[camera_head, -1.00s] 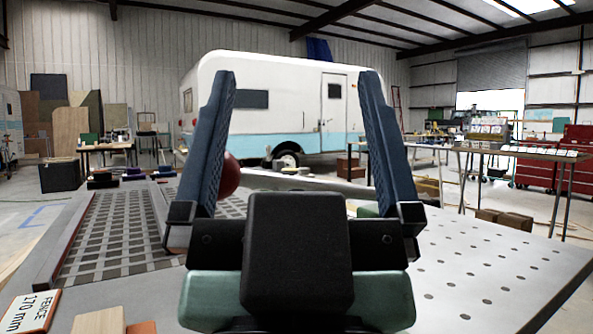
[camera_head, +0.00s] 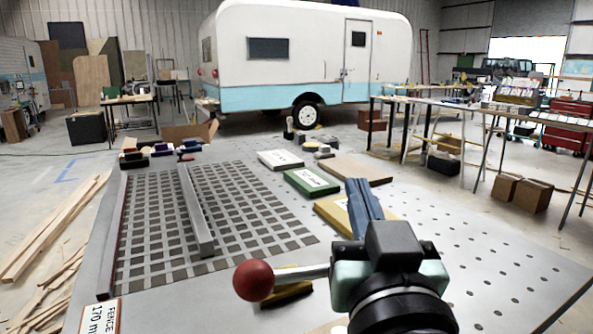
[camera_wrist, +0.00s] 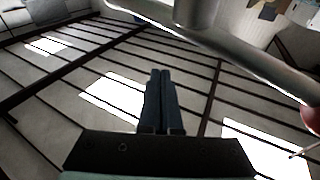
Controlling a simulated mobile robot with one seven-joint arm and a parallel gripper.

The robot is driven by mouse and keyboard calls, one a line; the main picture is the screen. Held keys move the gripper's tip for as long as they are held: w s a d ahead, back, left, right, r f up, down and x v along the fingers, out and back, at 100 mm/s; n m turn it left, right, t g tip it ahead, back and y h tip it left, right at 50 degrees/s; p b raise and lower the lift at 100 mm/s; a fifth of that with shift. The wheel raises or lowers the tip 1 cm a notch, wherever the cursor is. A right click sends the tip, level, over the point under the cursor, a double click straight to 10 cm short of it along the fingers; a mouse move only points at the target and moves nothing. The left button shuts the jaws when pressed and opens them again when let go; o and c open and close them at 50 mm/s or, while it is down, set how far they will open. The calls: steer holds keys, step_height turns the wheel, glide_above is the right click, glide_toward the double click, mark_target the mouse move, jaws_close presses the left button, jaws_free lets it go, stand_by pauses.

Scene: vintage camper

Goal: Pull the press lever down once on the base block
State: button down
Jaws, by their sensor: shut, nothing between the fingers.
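The press lever shows in the head view as a red ball knob (camera_head: 253,280) on a short silver rod (camera_head: 305,273). The rod runs right and passes out of sight behind my gripper (camera_head: 364,184). My gripper is shut and empty, with its blue fingers together, just right of the knob. In the wrist view the shut fingers (camera_wrist: 162,78) point toward the roof. A grey metal bar (camera_wrist: 245,68) crosses above them, and part of the red knob (camera_wrist: 312,118) shows at the right edge. The base block is mostly hidden behind my gripper, so I cannot make it out clearly.
A gridded plate (camera_head: 150,225) with a long grey bar (camera_head: 196,215) lies left on the worktable. Green (camera_head: 310,183) and yellow (camera_head: 335,215) blocks lie beyond my gripper. The perforated tabletop at right (camera_head: 500,255) is clear.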

steer(key=d+g+p, duration=0.1)
steer(key=g+p, duration=0.1)
steer(key=p, duration=0.2)
steer(key=g+y+p, duration=0.1)
steer(key=p, duration=0.4)
steer(key=d+g+p, duration=0.1)
steer(key=g+p, duration=0.1)
steer(key=p, duration=0.2)
steer(key=shift+w+d+r+g+y+p, duration=0.15)
steer(key=shift+d+r+g+y+p, duration=0.15)
steer(key=shift+y+p, duration=0.1)
steer(key=s+r+n+g+y+p, duration=0.1)
steer(key=s+r+g+y+p, duration=0.2)
steer(key=s+p, duration=0.3)
steer(key=s+r+n+g+y+p, duration=0.1)
steer(key=s+r+g+y+p, duration=0.2)
steer(key=s+p, duration=0.4)
steer(key=r+g+p, duration=0.1)
steer(key=p, duration=0.8)
steer(key=shift+g+p, duration=0.3)
steer(key=shift+a, duration=0.1)
